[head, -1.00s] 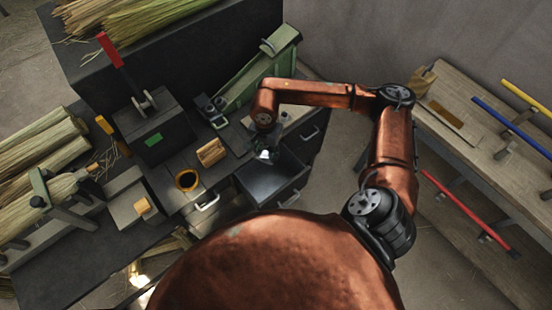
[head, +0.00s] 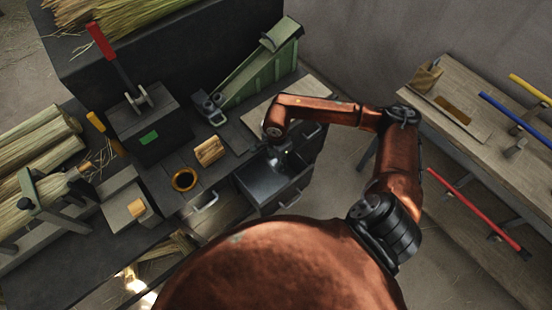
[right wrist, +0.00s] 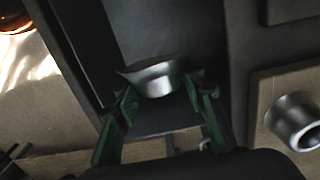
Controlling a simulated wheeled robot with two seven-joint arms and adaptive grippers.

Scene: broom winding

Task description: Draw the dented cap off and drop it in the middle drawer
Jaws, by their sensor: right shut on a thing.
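My right gripper (right wrist: 162,108) has its green fingers on either side of a flared metal cap (right wrist: 157,78) with an uneven rim, and is shut on it. In the head view the right gripper (head: 279,157) is small and dark, above the back part of the open drawer (head: 257,190). This drawer lies between two others with handles, so it looks like the middle one. In the right wrist view the cap is over the drawer's dark inside (right wrist: 165,30). My left gripper is not in view.
A second metal cup-like piece (right wrist: 292,122) sits on a pale wooden board at the right of the wrist view.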

